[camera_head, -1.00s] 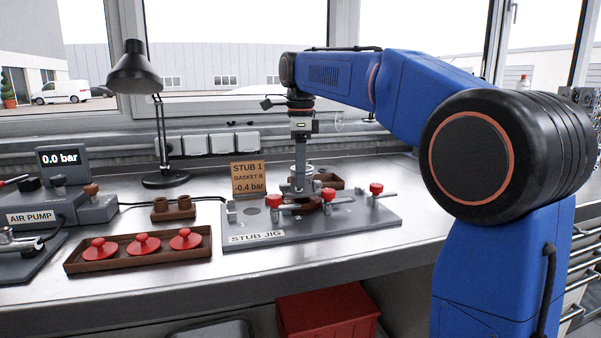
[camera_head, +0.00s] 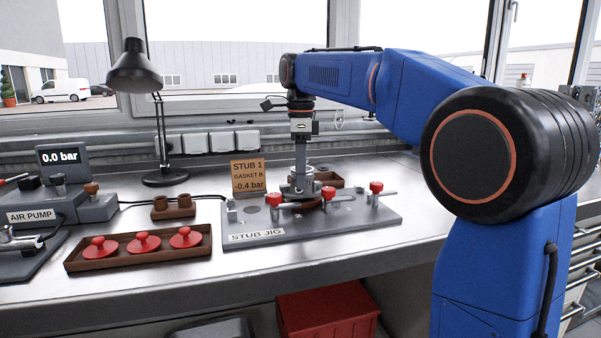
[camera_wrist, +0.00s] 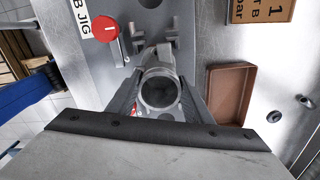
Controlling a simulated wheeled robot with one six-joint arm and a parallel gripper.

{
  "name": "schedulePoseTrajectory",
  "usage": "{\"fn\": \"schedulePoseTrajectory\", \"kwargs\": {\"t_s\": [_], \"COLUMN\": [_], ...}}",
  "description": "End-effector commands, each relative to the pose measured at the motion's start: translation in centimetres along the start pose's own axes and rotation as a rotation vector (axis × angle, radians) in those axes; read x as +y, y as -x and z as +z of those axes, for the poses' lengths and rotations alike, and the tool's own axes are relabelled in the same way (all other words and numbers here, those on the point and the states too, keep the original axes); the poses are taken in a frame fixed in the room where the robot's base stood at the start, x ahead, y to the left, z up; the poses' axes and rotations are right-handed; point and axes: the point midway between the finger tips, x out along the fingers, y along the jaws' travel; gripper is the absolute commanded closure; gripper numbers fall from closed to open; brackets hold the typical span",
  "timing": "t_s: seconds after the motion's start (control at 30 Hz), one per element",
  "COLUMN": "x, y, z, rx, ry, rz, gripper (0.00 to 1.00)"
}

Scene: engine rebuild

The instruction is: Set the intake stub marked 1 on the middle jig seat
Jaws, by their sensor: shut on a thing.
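A grey metal stub (camera_head: 295,193) is between the fingers of my gripper (camera_head: 303,181), low over the middle of the stub jig (camera_head: 370,217). In the wrist view the stub (camera_wrist: 160,71) shows a round dark bore, with a finger of my gripper (camera_wrist: 159,94) on each side. I cannot see a mark on the stub. The jig plate hides its lower contact from me: I cannot tell if it rests fully on the middle seat. A card reading STUB 1, GASKET B, -0.4 bar (camera_head: 248,177) stands behind the jig.
A brown tray (camera_wrist: 249,95) lies behind the jig.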

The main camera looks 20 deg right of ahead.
Motion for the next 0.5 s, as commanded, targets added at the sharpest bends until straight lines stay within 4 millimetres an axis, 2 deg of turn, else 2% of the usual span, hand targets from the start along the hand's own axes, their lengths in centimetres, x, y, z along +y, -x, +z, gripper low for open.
{"fn": "schedulePoseTrajectory", "kwargs": {"t_s": [0.5], "x": [0.02], "y": [-0.77], "z": [0.00], "rx": [0.000], "ry": [0.000], "rz": [-0.001], "gripper": [0.86]}}
